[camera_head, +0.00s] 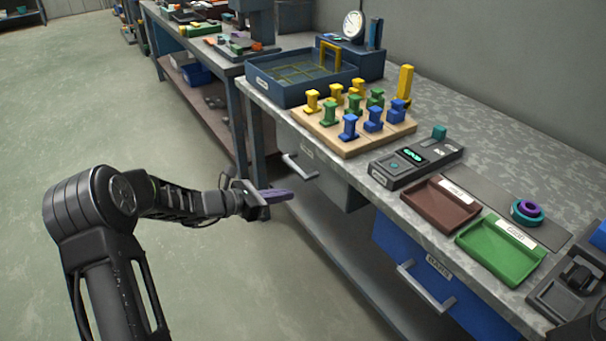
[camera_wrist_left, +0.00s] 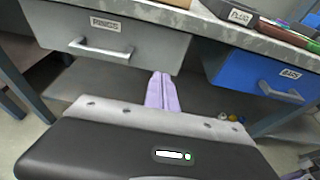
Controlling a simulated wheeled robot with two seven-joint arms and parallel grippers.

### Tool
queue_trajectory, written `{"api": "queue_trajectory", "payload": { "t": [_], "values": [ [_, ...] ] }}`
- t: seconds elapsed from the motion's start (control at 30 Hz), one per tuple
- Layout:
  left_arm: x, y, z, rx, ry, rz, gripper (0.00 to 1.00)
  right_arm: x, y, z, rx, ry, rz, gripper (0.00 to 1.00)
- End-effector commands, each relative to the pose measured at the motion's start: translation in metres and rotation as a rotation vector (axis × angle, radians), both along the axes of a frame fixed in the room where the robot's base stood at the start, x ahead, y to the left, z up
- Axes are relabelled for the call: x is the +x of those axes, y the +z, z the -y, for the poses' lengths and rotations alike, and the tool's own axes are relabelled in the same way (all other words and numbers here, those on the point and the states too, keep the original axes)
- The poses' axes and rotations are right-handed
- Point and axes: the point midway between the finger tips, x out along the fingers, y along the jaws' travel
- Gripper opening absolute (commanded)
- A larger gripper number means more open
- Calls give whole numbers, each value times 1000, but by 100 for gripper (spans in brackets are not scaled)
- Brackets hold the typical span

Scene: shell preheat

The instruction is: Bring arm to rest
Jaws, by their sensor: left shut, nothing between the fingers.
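My left arm comes in from the left in the head view, bent at the elbow, over the floor in front of the workbench. My left gripper (camera_head: 277,196) points toward the bench, below the top and in front of the drawers. Its purple fingers are together with nothing between them. In the left wrist view the closed fingers (camera_wrist_left: 161,92) point at the gap between the grey drawer (camera_wrist_left: 110,40) and the blue drawer (camera_wrist_left: 265,78). My right gripper is not in view.
The bench top holds a peg board (camera_head: 345,145), a blue tray (camera_head: 290,95), a dark device (camera_head: 416,161), a brown tray (camera_head: 440,205) and a green tray (camera_head: 500,248). Drawer handles (camera_head: 300,167) stick out near the left gripper. The floor (camera_head: 130,120) on the left is clear.

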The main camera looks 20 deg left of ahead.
Motion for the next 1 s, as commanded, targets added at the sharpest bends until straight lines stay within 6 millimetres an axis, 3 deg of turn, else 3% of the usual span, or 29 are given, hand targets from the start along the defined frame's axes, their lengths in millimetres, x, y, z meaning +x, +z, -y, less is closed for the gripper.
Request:
{"api": "queue_trajectory", "payload": {
  "t": [0.27, 0.37, 0.43, 0.57, 0.7, 0.8, 0.9, 1.0],
  "values": [
    [0, -9, -6, 77, -1, 4, 0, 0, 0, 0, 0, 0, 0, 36],
    [-10, -39, -10, 225, -33, -30, 0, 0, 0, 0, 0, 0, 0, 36],
    [-27, -70, -11, 355, -85, -73, 0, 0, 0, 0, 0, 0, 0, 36],
    [-76, -144, 1, 638, -275, -158, 0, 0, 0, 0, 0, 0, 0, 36],
    [-151, -226, 39, 1004, -671, -158, 0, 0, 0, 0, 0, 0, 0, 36],
    [-207, -267, 82, 1260, -1045, -3, 0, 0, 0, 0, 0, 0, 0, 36],
    [-247, -285, 130, 1411, -1331, 236, 0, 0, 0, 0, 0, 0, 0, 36],
    [-280, -289, 171, 1455, -1500, 438, 0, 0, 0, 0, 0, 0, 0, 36]
  ]
}}
